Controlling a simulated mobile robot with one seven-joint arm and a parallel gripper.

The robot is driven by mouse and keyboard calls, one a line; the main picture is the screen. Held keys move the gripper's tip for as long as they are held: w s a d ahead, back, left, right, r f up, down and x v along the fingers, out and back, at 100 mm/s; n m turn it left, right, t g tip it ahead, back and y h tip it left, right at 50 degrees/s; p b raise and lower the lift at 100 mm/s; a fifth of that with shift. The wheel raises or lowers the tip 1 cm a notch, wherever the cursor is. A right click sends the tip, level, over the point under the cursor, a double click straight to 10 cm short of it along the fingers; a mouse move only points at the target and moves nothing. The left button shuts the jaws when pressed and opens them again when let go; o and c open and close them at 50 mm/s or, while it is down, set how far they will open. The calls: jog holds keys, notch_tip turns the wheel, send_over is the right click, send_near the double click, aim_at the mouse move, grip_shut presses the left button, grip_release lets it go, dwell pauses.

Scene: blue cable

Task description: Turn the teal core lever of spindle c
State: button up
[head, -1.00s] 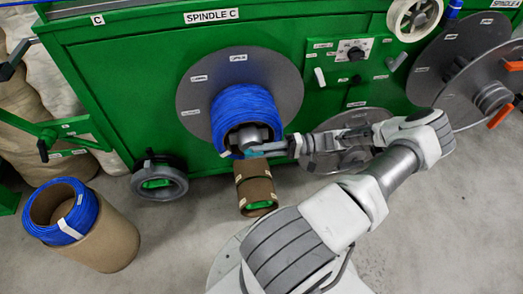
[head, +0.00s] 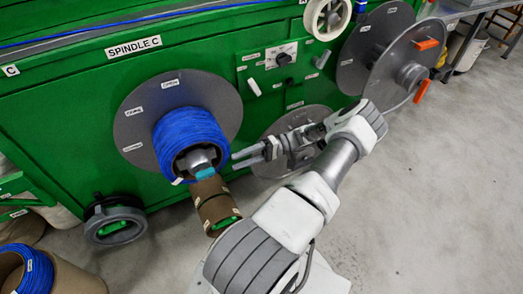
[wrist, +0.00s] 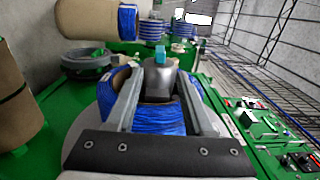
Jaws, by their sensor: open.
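Spindle C carries a coil of blue cable (head: 186,132) in front of a grey disc (head: 135,125) on the green machine. The grey core (head: 196,157) sits in the coil's opening, with the small teal lever (head: 205,173) at its lower front. My gripper (head: 236,158) is just right of the coil, with its fingers apart and empty. In the head view a gap shows between the fingertips and the teal lever. In the wrist view the teal lever (wrist: 161,50) appears beyond and between the two fingertips, on top of the grey core.
A dark handwheel (head: 114,221) is at the lower left. A cardboard drum with blue cable (head: 35,268) stands at the bottom left. Spindle A's disc with orange handles (head: 405,60) is at the right. Floor at right is clear.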

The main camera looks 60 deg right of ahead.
jog(key=v, duration=0.8)
dwell(0.4)
